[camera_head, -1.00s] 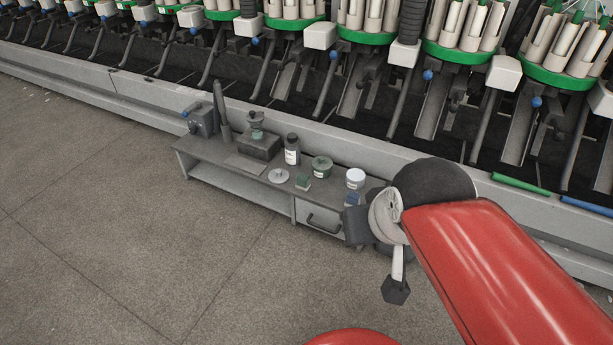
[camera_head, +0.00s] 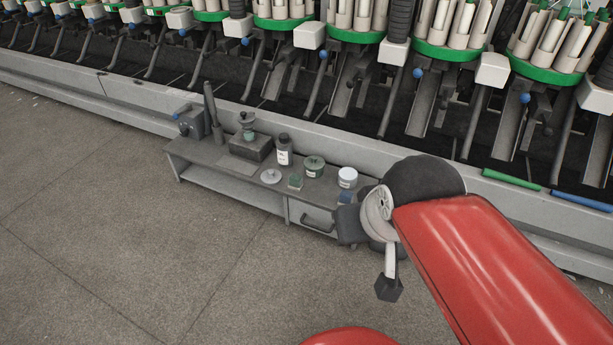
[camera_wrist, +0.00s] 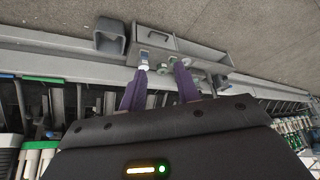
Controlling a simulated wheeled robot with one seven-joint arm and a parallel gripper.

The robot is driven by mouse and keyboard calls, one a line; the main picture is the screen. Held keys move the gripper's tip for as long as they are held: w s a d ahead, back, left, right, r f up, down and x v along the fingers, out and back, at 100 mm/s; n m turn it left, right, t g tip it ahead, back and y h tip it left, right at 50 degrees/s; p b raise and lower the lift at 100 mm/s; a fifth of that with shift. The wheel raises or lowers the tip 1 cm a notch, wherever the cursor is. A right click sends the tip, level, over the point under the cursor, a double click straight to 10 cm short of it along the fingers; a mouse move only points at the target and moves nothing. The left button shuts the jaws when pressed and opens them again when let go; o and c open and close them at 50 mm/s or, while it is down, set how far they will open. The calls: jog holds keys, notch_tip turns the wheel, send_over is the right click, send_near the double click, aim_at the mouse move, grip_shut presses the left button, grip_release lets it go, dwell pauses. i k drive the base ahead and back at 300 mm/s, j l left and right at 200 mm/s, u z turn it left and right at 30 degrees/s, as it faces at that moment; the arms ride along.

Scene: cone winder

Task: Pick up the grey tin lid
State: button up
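The grey tin lid (camera_head: 271,176) appears as a flat, pale grey disc near the front edge of the low grey bench (camera_head: 230,181). It lies left of a small green box (camera_head: 295,182). My gripper (camera_wrist: 161,70) shows in the wrist view with two purple fingers spread apart and nothing visibly held between them. The bench front (camera_wrist: 180,45) is upside down beyond the fingertips. I cannot pick out the lid surely in the wrist view. In the head view my red arm is right of the bench, well apart from the lid, and my fingers are not clearly seen.
A device on a dark block (camera_head: 249,140) and a grey vice-like tool (camera_head: 190,122) stand further left. The winder (camera_head: 300,115) runs behind. The floor in front is clear.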

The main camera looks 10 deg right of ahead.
aim_at(271, 176)
jog(key=i+l+u, duration=0.1)
jog(key=i, duration=0.35)
jog(key=i+l+u, duration=0.1)
jog(key=i+l, duration=0.15)
jog(key=i, duration=0.15)
jog(key=i+l+u, duration=0.1)
jog(key=i, duration=0.3)
jog(key=l, duration=0.1)
